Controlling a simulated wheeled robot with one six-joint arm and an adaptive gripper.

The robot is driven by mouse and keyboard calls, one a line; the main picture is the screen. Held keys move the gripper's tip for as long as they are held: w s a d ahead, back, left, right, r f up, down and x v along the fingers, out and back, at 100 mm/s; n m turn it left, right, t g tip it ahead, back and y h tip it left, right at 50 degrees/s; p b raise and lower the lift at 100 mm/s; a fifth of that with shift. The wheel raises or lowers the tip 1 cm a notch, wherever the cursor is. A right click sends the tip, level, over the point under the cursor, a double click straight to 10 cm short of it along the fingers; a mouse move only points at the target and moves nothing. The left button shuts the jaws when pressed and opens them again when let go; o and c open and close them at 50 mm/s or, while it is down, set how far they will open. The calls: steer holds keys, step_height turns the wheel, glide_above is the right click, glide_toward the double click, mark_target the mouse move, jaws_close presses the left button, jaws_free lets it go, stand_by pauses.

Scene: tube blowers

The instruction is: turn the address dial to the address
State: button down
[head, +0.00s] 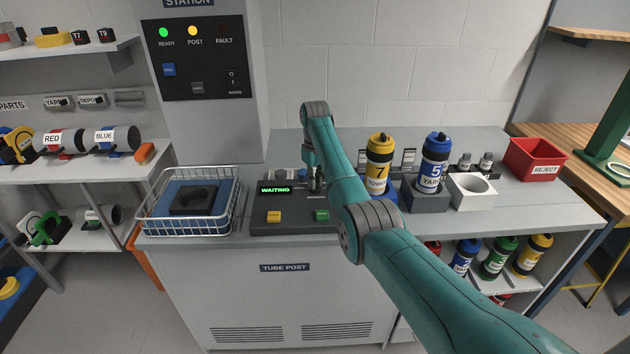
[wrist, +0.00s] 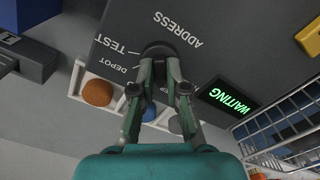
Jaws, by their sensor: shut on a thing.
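The address dial (wrist: 157,48) is a dark round knob on the grey console (wrist: 205,25), beside the printed word ADDRESS. The labels TEST and DEPOT are at its left in the wrist view; other labels and its pointer are hidden by my fingers. My gripper (wrist: 158,68) is shut on the dial, its fingertips meeting at the knob. In the head view my gripper (head: 315,185) points down at the back of the console (head: 290,225), and the dial is hidden behind it. The console's screen (head: 274,189) reads WAITING in green; it also shows in the wrist view (wrist: 228,97).
A wire basket (head: 190,225) stands left of the console. A yellow tube (head: 379,165) and a blue tube (head: 435,165) stand upright at the right. Yellow (head: 273,216) and green (head: 321,215) buttons are on the console front. A red reject bin (head: 536,158) is farther right.

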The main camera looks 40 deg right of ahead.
steer(key=c, duration=1.2)
jaws_free()
step_height(320, 180, up, 12)
steer(key=shift+s, duration=0.1)
